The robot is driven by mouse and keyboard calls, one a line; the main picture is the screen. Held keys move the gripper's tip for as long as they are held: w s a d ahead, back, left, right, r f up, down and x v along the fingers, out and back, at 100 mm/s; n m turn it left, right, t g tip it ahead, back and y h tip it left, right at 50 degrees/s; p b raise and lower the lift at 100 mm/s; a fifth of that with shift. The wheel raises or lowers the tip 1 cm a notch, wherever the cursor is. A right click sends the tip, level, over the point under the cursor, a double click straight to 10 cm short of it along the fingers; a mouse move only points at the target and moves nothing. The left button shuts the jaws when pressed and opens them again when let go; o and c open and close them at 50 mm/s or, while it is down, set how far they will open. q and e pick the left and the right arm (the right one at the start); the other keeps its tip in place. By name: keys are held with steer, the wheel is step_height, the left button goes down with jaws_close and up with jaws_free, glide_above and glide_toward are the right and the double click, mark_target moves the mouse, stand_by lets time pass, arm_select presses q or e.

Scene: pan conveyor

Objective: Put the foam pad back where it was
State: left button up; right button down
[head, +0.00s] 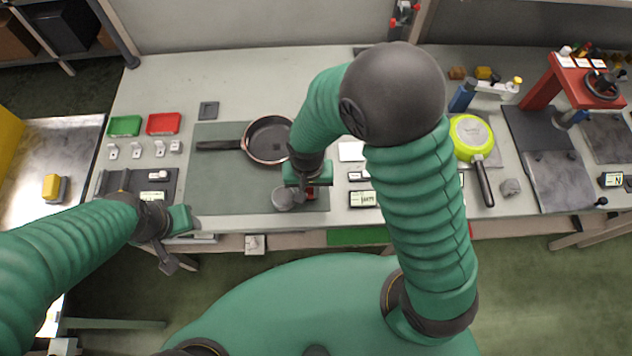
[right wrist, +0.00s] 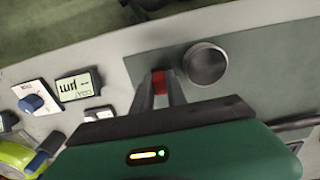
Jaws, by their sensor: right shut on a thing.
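My right gripper (head: 304,192) is low over the front edge of the grey-green mat (head: 225,178). In the right wrist view its fingers (right wrist: 160,84) are shut on a small red piece (right wrist: 160,76), which also shows in the head view (head: 310,191). I cannot tell for sure whether this piece is the foam pad, as the fingers hide much of it. A round grey object (right wrist: 205,63) stands beside it on the mat.
A dark pan (head: 268,140) lies on the mat and a lime pan (head: 469,134) lies to the right. A green tray (head: 124,126), a red tray (head: 163,123) and a dark square (head: 208,110) are at the left. A small display (head: 362,199) is close right of my right gripper.

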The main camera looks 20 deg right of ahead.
steer(key=shift+w+a+f+p, duration=0.2)
steer(key=shift+w+a+p, duration=0.1)
steer(key=shift+a, duration=0.15)
steer(key=shift+s+d, duration=0.1)
steer(key=shift+d, duration=0.3)
steer(key=c, duration=1.3)
jaws_free()
steer(key=d, duration=0.2)
steer(key=shift+s+d+f, duration=0.1)
steer(key=shift+d+f, duration=0.15)
steer(key=shift+d, duration=0.1)
steer(key=shift+c, duration=0.2)
steer(key=shift+a, duration=0.3)
steer(key=shift+a+r, duration=0.7)
steer(key=shift+a, duration=0.3)
step_height(320, 180, up, 10)
steer(key=d+r+p, duration=0.1)
steer(key=d, duration=0.1)
arm_select(q)
steer(key=shift+w+r, duration=0.1)
steer(key=shift+r, duration=0.35)
arm_select(e)
steer(key=s+d+n+t, duration=0.2)
steer(key=s+d+n, duration=0.1)
steer(key=d, duration=0.4)
steer(key=shift+s+d+f+t, duration=0.2)
steer(key=shift+s+f+t, duration=0.05)
steer(key=shift+s+t, duration=0.1)
